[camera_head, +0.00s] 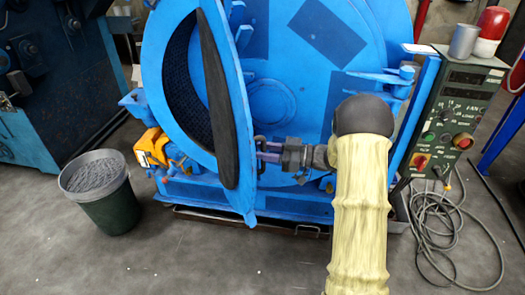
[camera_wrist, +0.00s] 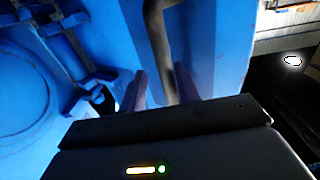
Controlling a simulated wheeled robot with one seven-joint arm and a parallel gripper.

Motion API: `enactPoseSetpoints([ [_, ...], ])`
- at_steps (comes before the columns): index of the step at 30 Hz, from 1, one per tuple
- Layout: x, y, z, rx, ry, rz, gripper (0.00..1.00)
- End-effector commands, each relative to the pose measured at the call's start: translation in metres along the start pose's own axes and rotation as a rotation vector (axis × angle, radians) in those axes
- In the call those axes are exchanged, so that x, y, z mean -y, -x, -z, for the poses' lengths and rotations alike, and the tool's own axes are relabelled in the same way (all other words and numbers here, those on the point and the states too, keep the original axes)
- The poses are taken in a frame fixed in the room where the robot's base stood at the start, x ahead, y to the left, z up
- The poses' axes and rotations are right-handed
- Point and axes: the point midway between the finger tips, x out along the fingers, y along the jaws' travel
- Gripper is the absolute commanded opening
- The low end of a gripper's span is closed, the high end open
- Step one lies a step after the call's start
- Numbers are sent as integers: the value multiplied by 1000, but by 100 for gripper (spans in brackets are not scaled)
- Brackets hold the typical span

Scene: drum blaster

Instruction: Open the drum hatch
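The blue drum hatch (camera_head: 239,120) stands swung out from the drum, seen nearly edge-on in the head view, with a dark inner face. The dark drum opening (camera_head: 180,85) shows to its left. My gripper (camera_head: 262,151) is at the outer side of the hatch, at its handle. In the wrist view the dark, bent hatch handle (camera_wrist: 158,35) runs down between the two purple fingers of my gripper (camera_wrist: 162,88). The lower end of the handle is hidden behind my gripper's body.
A bin (camera_head: 112,205) with grey contents stands on the floor at left. An orange unit (camera_head: 152,147) sits by the drum's base. The front floor is mostly clear.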

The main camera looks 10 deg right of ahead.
Motion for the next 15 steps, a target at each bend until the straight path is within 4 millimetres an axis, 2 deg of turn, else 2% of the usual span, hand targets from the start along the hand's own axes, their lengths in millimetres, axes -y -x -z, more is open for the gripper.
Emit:
enactPoseSetpoints([
  [5,-1,18,0,0,-1,-5,32],
  [15,-2,83,1,0,0,-4,32],
])
